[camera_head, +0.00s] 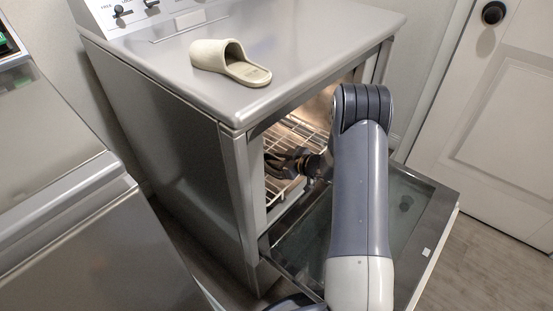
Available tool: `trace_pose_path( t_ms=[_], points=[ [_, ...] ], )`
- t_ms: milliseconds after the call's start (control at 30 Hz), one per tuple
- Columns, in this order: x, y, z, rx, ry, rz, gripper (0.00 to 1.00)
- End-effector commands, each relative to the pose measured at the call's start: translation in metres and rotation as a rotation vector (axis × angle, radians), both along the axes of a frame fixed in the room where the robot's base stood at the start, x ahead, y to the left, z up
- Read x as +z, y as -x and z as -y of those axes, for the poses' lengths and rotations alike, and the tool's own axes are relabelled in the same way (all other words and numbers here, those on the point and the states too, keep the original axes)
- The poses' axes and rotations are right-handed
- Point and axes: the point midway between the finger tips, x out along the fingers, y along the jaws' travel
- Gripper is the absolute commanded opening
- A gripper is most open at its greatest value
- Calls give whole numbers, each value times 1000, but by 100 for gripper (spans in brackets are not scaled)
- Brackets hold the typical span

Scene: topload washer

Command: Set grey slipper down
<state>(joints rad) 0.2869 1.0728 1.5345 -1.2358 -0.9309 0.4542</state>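My gripper (286,163) reaches through the open front of the grey appliance and is just above the wire rack (309,131) inside. The gripper is small and dark, and I cannot tell whether its fingers are apart or closed. No clear grey slipper shows; anything between the fingers or behind them cannot be made out. A pale cream slipper (229,62) lies sole down on the appliance's top (300,42), well above and apart from my gripper.
The appliance's door (405,203) is folded down below my arm. The frame of the opening surrounds the gripper closely. Another metal appliance (60,215) stands at the left. A white room door (500,110) is at the right, with bare floor before it.

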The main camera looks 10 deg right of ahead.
Motion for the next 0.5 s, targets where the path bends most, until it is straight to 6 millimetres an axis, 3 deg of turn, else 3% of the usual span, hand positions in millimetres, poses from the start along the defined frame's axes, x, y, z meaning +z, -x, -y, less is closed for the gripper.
trace_pose_path(
  t_ms=[500],
  points=[
    [40, 72, 59, -4, -1, 0, 31]
  ],
)
